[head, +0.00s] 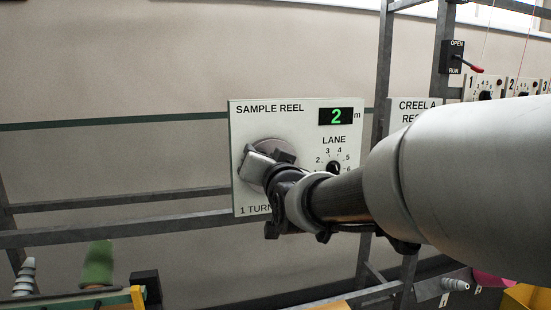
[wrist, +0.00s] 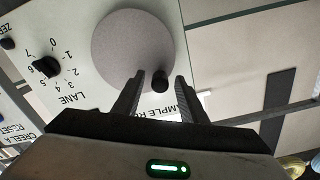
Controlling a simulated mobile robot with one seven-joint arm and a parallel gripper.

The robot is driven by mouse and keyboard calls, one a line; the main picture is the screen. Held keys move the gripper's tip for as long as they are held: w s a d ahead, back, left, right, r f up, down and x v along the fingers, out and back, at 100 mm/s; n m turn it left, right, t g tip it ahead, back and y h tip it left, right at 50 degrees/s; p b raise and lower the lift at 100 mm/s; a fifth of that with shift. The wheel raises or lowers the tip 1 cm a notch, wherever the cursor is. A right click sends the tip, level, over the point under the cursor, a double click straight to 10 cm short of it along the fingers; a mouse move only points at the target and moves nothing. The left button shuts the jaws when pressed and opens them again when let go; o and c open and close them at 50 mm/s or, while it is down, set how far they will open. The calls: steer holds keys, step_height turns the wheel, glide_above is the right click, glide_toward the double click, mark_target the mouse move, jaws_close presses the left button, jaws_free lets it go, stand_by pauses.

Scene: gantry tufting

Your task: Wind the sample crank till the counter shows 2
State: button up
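The sample reel panel (head: 246,118) is a white board with a green counter (head: 336,117) that reads 2 m. Its crank is a round grey disc (head: 285,147) with a dark knob, partly hidden behind my gripper (head: 262,165) in the head view. In the wrist view the crank disc (wrist: 130,45) fills the upper middle, and the dark knob (wrist: 160,82) sits near its edge. The knob is between the two spread fingers of my gripper (wrist: 157,92), with gaps on both sides. The gripper is open; how deep the knob sits between the fingers is unclear.
A lane dial (head: 333,168) is right of the crank, also seen in the wrist view (wrist: 46,67). A creel panel (head: 408,107) and an open/run lever (head: 470,66) stand further right. Metal rails (head: 120,230) cross behind. Thread cones (head: 98,264) stand low at left.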

steer(key=b+v, duration=0.1)
steer(key=v, duration=1.6)
steer(key=shift+s, duration=0.25)
steer(key=shift+r, duration=0.1)
steer(key=s+d+f+n+g+h+p, duration=0.1)
steer(key=s+d+f+g+h+p, duration=0.4)
steer(key=s+d+f+g, duration=0.6)
steer(key=s+d+p, duration=0.1)
steer(key=s+p, duration=0.1)
steer(key=shift+s+d+f+n+g+p, duration=0.2)
steer(key=shift+s+d+n+g+p, duration=0.1)
steer(key=shift+s+d+g+p, duration=0.1)
stand_by(0.7)
